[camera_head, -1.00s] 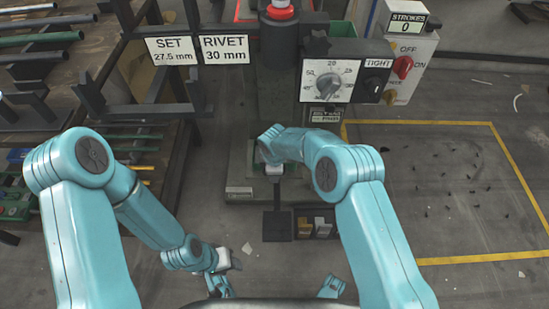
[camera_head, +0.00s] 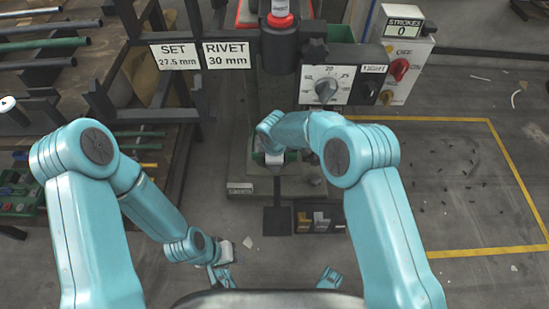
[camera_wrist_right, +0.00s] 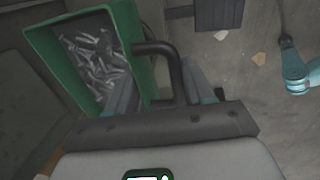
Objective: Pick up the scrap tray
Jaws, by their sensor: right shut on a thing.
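The scrap tray (camera_wrist_right: 138,42) is a green box filled with grey metal slivers, at the upper left of the right wrist view. Its dark bar handle (camera_wrist_right: 158,48) runs down between the fingers of my right gripper (camera_wrist_right: 165,85), which is shut on it. In the head view, a little of the green tray (camera_head: 291,157) shows beside my right wrist, at the press base; the rest is hidden. My left gripper (camera_head: 226,252) hangs low at left of centre, away from the tray, and its fingers cannot be made out.
The rivet press (camera_head: 282,45) stands behind the tray, with a dial panel (camera_head: 345,85) and a stroke counter box (camera_head: 404,55). A small divided bin (camera_head: 320,220) and a dark pedal (camera_head: 277,220) lie in front. A rack (camera_head: 160,150) is at left.

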